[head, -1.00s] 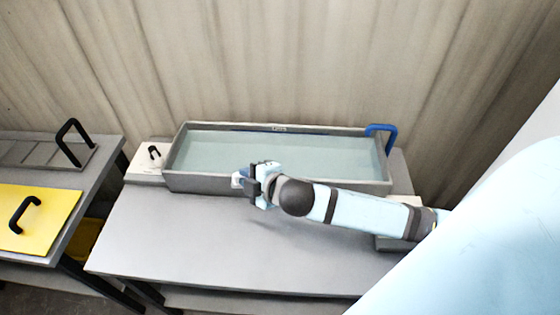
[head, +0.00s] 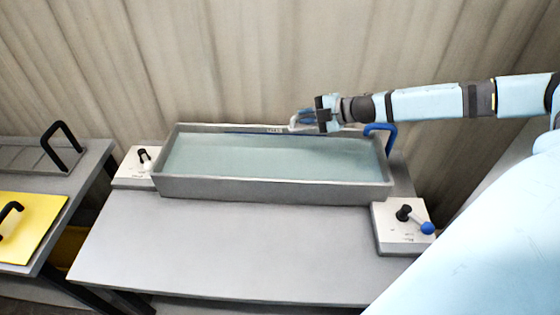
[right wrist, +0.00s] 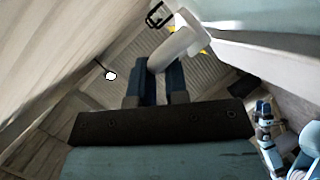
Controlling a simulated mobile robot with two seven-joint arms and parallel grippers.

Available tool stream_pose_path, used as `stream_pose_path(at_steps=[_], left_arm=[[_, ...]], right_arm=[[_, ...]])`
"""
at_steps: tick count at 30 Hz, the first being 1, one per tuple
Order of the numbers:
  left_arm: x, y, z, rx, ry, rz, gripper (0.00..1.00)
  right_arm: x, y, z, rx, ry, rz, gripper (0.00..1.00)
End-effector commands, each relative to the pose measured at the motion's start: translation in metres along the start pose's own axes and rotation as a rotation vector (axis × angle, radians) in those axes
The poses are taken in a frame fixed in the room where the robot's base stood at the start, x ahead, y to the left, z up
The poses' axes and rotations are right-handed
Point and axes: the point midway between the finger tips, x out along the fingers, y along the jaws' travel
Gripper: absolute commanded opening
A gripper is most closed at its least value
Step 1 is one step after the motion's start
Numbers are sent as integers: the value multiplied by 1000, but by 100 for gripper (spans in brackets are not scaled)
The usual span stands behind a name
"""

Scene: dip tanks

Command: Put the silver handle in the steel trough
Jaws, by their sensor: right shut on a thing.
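The steel trough (head: 270,190) is a long grey open tank of pale liquid on the grey table. My right gripper (head: 312,115) is raised above the trough's back rim, right of its middle. It is shut on the silver handle (head: 299,118), which sticks out to its left. In the right wrist view the pale, bent silver handle (right wrist: 178,47) sits at the fingertips, and its far part leaves little else of it visible. My left gripper is not in the head view; a small blue and dark shape low right in the right wrist view may be it.
A blue handle (head: 381,130) stands at the trough's right end. White lever boxes stand left (head: 134,178) and front right (head: 394,232) of the trough. A side table (head: 92,165) carries a yellow panel (head: 40,218). The table front is clear; a corrugated wall rises behind.

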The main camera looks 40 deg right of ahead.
Motion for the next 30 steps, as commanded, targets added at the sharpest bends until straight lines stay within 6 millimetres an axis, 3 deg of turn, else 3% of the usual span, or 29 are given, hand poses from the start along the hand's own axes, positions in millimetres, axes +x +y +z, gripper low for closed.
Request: stream_pose_path(at_steps=[7, 15, 26, 30], left_arm=[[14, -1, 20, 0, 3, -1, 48], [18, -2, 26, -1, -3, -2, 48], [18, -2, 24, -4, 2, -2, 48], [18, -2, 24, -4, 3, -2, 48]], right_arm=[[25, -56, 25, 9, -1, -3, 0], [50, -108, 50, 5, 0, -1, 0], [64, -135, 64, 2, 0, 0, 0], [72, -154, 72, 4, -2, -1, 0]])
